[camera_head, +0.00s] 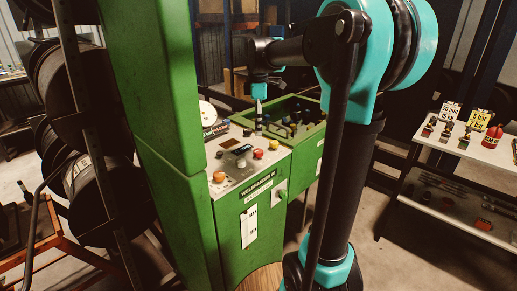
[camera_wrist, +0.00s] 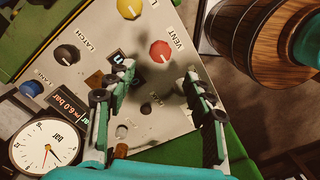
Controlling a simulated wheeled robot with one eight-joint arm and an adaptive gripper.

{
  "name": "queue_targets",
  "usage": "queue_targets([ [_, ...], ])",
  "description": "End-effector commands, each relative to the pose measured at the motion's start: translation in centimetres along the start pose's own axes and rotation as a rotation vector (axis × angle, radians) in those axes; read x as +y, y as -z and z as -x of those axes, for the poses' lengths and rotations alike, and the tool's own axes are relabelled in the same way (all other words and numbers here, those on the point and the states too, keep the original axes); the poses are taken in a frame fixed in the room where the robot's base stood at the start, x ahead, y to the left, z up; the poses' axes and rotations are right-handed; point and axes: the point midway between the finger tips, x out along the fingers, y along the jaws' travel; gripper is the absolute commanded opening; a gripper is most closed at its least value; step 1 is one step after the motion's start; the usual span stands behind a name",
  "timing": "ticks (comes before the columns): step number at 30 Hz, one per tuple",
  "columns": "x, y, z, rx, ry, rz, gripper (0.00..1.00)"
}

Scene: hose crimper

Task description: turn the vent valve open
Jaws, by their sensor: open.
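The red round vent valve knob (camera_wrist: 161,51), labelled VENT, stands on the pale control panel (camera_wrist: 180,122) in the wrist view. My gripper (camera_wrist: 160,72) is open and empty above the panel. Its two fingers are spread, and the knob shows between and just beyond their tips, apart from them. In the head view, my gripper is over the green machine, small and partly lost among dark parts. The panel (camera_head: 230,185) carries several coloured knobs there; their labels are too small to read.
A yellow knob (camera_wrist: 130,8), a black LATCH knob (camera_wrist: 66,54) and a blue knob (camera_wrist: 31,88) share the panel. A dial gauge (camera_wrist: 46,147) and a lit pressure display (camera_wrist: 68,103) are at lower left. A wooden barrel (camera_wrist: 250,45) stands beside the panel.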

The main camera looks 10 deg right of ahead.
Motion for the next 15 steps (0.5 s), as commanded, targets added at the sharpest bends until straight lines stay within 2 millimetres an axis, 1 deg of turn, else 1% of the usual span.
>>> queue_targets([
  [1,0.0,0.0,-1.1,0.000,0.000,0.000,0.53],
  [9,0.0,0.0,-6.3,0.000,0.000,-0.001,0.53],
  [12,0.0,0.0,-7.8,0.000,0.000,-0.001,0.53],
  [15,0.0,0.0,-8.9,0.000,0.000,-0.001,0.53],
])
